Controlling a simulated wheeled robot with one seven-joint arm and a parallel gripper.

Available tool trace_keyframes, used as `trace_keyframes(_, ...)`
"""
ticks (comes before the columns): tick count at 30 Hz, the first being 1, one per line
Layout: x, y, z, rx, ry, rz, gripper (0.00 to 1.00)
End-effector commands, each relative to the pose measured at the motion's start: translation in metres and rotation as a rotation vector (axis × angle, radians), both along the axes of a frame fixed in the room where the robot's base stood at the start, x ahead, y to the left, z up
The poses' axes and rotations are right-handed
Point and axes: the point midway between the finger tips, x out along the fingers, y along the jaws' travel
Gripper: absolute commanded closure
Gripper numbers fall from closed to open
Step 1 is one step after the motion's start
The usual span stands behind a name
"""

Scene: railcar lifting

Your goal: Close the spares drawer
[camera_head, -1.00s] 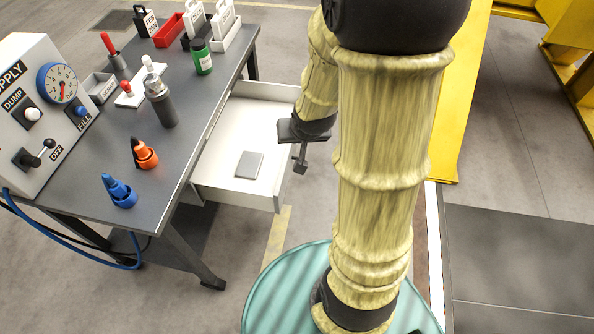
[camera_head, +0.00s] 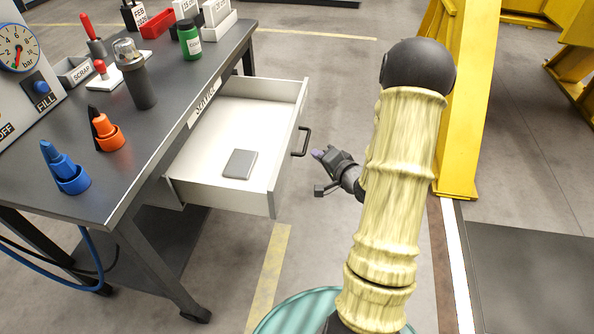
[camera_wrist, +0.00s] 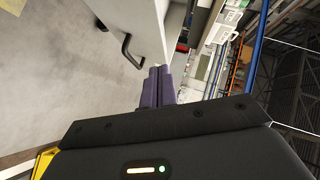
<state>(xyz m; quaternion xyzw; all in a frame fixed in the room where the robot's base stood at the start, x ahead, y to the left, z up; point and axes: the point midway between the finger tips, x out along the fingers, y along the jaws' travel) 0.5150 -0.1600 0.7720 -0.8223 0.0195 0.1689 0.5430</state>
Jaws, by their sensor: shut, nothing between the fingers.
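The spares drawer (camera_head: 222,194) stands pulled out from under the grey workbench, with a flat grey block (camera_head: 240,164) lying inside. Its dark bar handle (camera_head: 302,142) is on the front panel, which faces right. My gripper (camera_head: 319,155) is shut and empty, a little to the right of the handle and apart from it in the head view. In the wrist view the closed fingers (camera_wrist: 158,84) point toward the white drawer front (camera_wrist: 145,30), with the handle (camera_wrist: 130,52) to their left. Whether the fingertips touch the panel cannot be told.
The workbench (camera_head: 140,185) carries a blue bottle (camera_head: 65,170), an orange bottle (camera_head: 105,132), a dark cylinder (camera_head: 138,82) and a green jar (camera_head: 189,40). A yellow post (camera_head: 462,110) stands to the right.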

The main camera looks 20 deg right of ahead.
Motion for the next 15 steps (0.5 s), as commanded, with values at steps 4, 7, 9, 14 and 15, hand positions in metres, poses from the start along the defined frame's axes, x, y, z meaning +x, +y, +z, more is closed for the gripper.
trace_keyframes(4,-0.008,-0.014,-0.052,0.187,-0.099,-0.022,1.00)
trace_keyframes(7,-0.014,-0.021,-0.067,0.300,-0.162,-0.026,1.00)
trace_keyframes(9,-0.018,-0.025,-0.073,0.361,-0.195,-0.027,1.00)
trace_keyframes(14,-0.022,-0.028,-0.075,0.425,-0.230,-0.026,1.00)
trace_keyframes(15,-0.022,-0.028,-0.073,0.427,-0.232,-0.026,1.00)
